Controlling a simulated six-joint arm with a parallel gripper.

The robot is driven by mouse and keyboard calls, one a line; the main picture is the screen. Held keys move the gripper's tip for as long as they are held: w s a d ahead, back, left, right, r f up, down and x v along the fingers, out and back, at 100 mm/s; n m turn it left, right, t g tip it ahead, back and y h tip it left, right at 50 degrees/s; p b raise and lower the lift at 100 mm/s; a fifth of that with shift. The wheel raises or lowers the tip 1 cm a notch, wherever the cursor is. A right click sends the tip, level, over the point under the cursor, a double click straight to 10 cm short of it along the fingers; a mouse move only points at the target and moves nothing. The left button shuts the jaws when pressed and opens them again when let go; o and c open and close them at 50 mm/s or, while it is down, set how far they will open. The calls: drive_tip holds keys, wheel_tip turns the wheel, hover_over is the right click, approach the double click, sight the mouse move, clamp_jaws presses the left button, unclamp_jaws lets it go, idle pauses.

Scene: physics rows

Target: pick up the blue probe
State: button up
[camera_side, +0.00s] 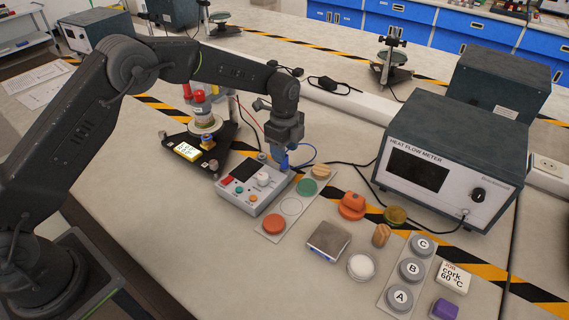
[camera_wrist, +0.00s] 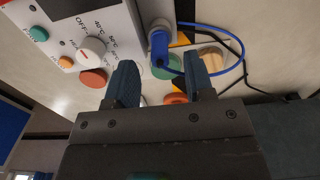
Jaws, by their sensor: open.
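The blue probe (camera_wrist: 160,48) stands in a grey holder on the side of the control box (camera_wrist: 85,25), and its blue cable (camera_wrist: 225,32) loops off to the right in the wrist view. My gripper (camera_wrist: 159,62) is open, with one dark blue finger on either side of the probe in that picture. I cannot tell whether either finger touches it. In the side view my gripper (camera_side: 283,164) is low at the back right corner of the control box (camera_side: 254,189). There the probe is hidden or merges with the fingers; its cable (camera_side: 308,150) shows behind.
A sample plate (camera_side: 272,236) with coloured discs lies right of the control box. A black stand with a stacked apparatus (camera_side: 203,125) is behind left. The heat flow meter (camera_side: 455,160) stands right. A small scale (camera_side: 327,241), a white dish (camera_side: 361,266) and lettered weights (camera_side: 411,268) lie in front.

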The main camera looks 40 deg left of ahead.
drive_tip(key=shift+f, duration=1.6)
clamp_jaws()
